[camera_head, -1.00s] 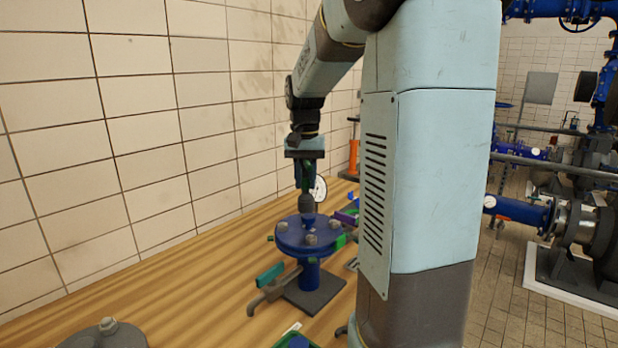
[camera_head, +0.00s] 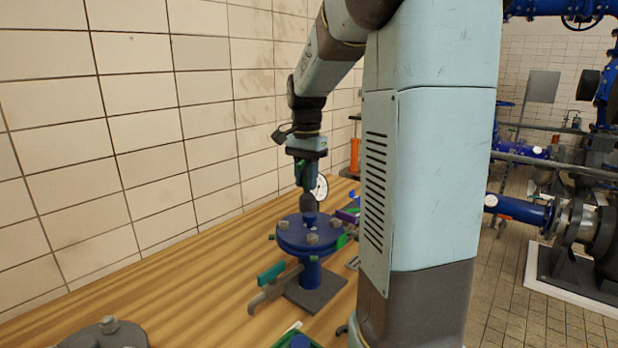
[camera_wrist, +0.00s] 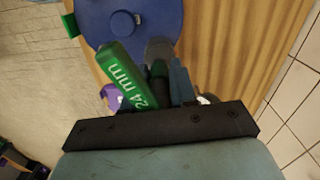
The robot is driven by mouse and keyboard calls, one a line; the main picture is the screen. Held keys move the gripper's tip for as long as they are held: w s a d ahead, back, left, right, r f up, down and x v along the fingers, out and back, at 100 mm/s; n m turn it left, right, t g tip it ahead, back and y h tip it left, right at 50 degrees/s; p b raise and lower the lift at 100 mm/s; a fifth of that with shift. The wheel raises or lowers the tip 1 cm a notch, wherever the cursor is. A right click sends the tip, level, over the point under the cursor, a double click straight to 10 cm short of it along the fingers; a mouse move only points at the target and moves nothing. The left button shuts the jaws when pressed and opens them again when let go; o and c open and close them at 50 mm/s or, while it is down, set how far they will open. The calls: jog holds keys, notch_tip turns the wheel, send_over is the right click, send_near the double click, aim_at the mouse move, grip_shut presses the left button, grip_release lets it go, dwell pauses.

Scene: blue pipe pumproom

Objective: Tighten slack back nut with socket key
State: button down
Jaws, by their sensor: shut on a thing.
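The blue round flange (camera_head: 295,238) stands on a dark base plate on the wooden bench, with several grey nuts on its top; a front nut (camera_head: 312,239) is plainly visible. My gripper (camera_head: 307,183) points down over the flange's back edge and is shut on the socket key. The key's grey socket (camera_head: 308,204) reaches down to the back of the flange and hides the back nut; I cannot tell how fully it is seated. In the wrist view the socket (camera_wrist: 158,52) meets the flange edge, beside a green part marked "24 mm" (camera_wrist: 127,74).
A white round dial (camera_head: 320,188) shows just right of the gripper. A grey flanged part (camera_head: 106,335) sits at the front left.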

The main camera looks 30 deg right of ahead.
jog(key=shift+w, duration=0.1)
jog(key=shift+w+n, duration=0.1)
jog(key=shift+n, duration=0.7)
jog(key=shift+f, duration=0.55)
